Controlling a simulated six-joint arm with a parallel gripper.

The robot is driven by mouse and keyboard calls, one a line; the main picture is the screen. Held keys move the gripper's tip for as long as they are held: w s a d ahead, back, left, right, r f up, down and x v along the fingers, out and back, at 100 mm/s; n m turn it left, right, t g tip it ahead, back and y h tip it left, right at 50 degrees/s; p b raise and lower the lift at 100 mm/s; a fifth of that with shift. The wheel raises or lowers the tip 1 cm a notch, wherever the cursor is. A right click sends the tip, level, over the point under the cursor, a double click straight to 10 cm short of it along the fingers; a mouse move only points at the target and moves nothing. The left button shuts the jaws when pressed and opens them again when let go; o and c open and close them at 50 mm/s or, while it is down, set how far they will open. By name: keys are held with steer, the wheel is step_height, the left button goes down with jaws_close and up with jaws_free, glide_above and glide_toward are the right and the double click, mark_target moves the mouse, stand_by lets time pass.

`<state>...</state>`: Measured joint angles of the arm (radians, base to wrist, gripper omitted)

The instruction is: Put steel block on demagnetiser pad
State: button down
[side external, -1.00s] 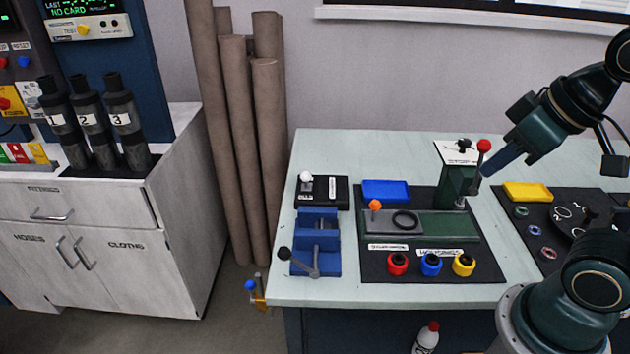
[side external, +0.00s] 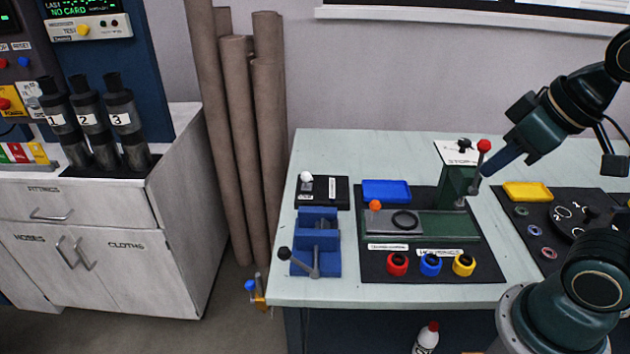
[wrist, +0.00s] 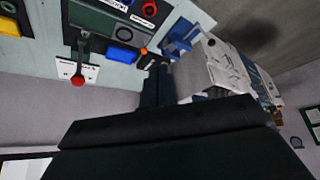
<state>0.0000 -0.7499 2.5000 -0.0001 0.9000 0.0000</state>
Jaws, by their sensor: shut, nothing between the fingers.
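My gripper (side external: 488,169) is shut and empty, raised in the air near the red-knobbed lever at the back right of the bench. In the wrist view its dark fingers (wrist: 155,90) are together with nothing between them. A small black unit (side external: 333,190) with a white knob and a white label sits at the back left of the bench; it may be the demagnetiser pad, but its label is too small to read. A blue vise (side external: 318,262) stands in front of it. Some grey metal shows between its jaws; I cannot tell whether this is the steel block.
A dark mat (side external: 485,268) carries a green fixture with an orange knob, a blue tray (side external: 386,190) and red, blue and yellow rings. The red-knobbed lever (side external: 483,147) stands upright near my gripper. A yellow tray (side external: 527,191) is at right.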

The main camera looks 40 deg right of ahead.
steer(key=c, duration=2.1)
jaws_free()
steer(key=o, duration=0.7)
steer(key=shift+w, duration=0.1)
steer(key=shift+c, duration=0.2)
steer(key=o, duration=0.8)
steer(key=shift+w+r, duration=0.15)
steer(key=shift+w, duration=0.4)
steer(key=shift+c, duration=0.2)
steer(key=shift+o, duration=0.2)
steer(key=w+m+g, duration=0.1)
steer(key=w+m, duration=0.1)
steer(key=w, duration=0.6)
steer(key=shift+w+a+m+g, duration=0.25)
steer(key=shift+m+g, duration=0.15)
steer(key=m+g, duration=0.4)
steer(key=m, duration=0.2)
glide_above(330, 228)
steer(key=s+a, duration=0.1)
step_height(330, 228, down, 19)
steer(key=shift+f, duration=0.2)
steer(key=shift+f, duration=0.1)
steer(key=shift+f, duration=6.8)
